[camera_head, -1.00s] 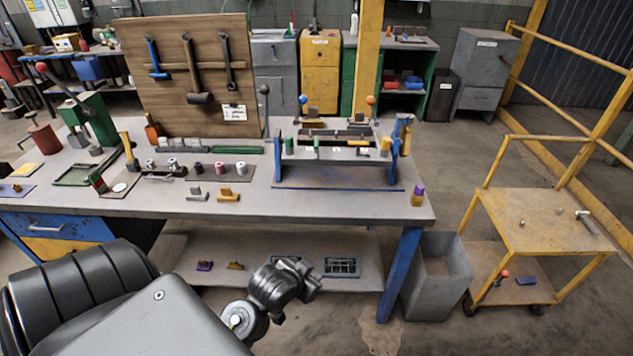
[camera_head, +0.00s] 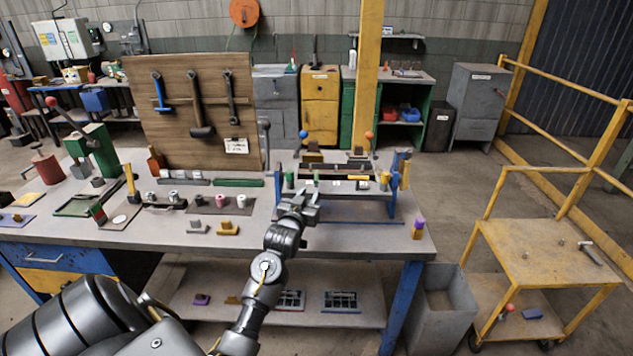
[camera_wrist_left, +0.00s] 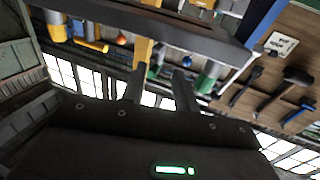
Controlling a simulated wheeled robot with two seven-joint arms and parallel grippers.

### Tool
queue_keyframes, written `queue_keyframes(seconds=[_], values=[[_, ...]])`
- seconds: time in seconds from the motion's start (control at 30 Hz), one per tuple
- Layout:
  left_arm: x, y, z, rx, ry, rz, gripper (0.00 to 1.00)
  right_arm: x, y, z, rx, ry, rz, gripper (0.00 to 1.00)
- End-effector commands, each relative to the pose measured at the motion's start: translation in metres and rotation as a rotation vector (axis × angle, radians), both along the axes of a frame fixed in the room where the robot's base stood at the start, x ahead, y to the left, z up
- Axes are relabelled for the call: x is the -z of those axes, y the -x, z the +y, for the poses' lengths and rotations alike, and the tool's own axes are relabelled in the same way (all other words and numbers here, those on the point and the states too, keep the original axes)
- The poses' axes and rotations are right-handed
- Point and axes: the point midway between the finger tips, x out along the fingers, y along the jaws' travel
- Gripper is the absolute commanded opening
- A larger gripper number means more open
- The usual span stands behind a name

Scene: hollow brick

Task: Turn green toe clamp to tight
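The blue-legged fixture (camera_head: 385,207) stands on the workbench. Two small green posts show at its left front, an outer green post (camera_head: 289,179) and an inner green post (camera_head: 316,177); I cannot tell which belongs to the green toe clamp. My left gripper (camera_head: 303,200) is just in front of the fixture's left part, apart from the posts as far as I can see. In the left wrist view its two fingers (camera_wrist_left: 160,88) are spread with nothing between them. A green cylinder (camera_wrist_left: 209,76) shows right of the fingers, and a green piece (camera_wrist_left: 154,71) shows beyond the gap. My right gripper is not in view.
A yellow clamp (camera_wrist_left: 88,45) is left in the wrist view, and a dark bar (camera_wrist_left: 180,30) crosses above the fingers.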

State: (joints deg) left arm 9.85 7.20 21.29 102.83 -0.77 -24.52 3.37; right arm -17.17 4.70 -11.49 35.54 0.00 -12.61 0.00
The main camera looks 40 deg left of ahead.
Motion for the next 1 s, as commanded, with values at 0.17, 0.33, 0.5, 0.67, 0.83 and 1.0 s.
queue_keyframes(seconds=[0.17, 0.33, 0.5, 0.67, 0.83, 1.0], values=[[-0.003, -0.034, 0.013, 0.001, 0.002, 0.001, 0.3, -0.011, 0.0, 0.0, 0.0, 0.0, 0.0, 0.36], [-0.002, -0.057, 0.022, 0.001, 0.001, 0.002, 0.3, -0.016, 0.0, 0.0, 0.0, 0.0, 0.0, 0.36], [-0.001, -0.07, 0.027, 0.001, 0.001, 0.002, 0.3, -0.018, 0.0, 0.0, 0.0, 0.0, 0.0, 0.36], [0.0, -0.073, 0.028, 0.002, 0.0, 0.002, 0.3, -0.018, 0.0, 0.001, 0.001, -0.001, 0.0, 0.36], [0.0, -0.072, 0.028, 0.001, -0.001, 0.001, 0.3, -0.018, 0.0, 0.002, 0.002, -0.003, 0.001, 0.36], [0.0, -0.072, 0.028, 0.001, -0.001, 0.001, 0.09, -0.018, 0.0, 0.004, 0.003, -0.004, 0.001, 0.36]])
